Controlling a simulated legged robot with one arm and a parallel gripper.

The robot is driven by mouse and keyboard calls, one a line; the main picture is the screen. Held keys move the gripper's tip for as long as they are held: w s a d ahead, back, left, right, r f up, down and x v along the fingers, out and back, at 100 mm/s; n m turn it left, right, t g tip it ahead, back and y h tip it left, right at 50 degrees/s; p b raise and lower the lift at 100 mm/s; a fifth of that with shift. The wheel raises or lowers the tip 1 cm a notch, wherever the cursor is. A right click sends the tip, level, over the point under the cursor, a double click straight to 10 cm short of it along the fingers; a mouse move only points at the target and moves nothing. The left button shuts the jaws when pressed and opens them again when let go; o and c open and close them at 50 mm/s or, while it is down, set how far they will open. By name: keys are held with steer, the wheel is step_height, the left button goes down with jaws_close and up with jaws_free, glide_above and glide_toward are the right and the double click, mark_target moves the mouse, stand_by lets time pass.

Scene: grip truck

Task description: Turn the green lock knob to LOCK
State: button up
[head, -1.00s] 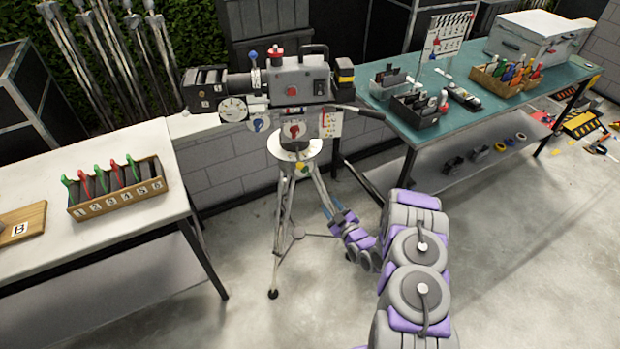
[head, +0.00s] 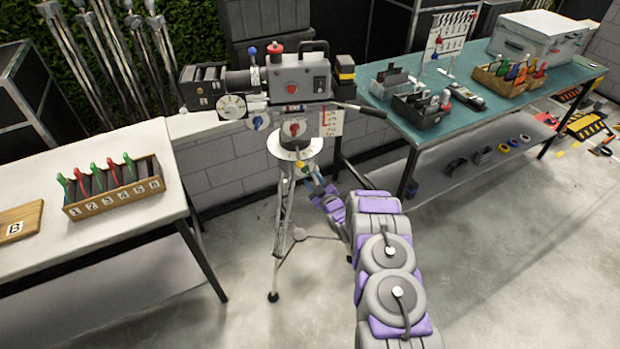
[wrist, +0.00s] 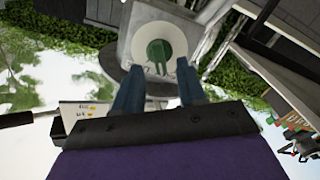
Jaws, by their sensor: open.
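The green lock knob (wrist: 158,50) shows in the wrist view as a round green disc with a small raised grip, on a pale square plate (wrist: 168,22). My gripper (wrist: 157,82) is open and empty, its two blue fingers apart on either side below the knob, with no clear contact. In the head view my gripper (head: 312,184) is just under the camera head on the tripod (head: 284,215). I cannot make out the green knob there; the LOCK marking is not readable in either view.
The film camera (head: 298,78) with a red-centred dial (head: 294,129) and a handle (head: 362,110) sits above my gripper. A white table (head: 120,235) stands at left, a teal table (head: 440,130) at right. The floor between is mostly clear.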

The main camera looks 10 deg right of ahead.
mark_target(308, 173)
steer(key=shift+x, duration=1)
steer(key=shift+w+a+r, duration=0.15)
steer(key=shift+w+a, duration=0.1)
steer(key=shift+w, duration=0.3)
jaws_close()
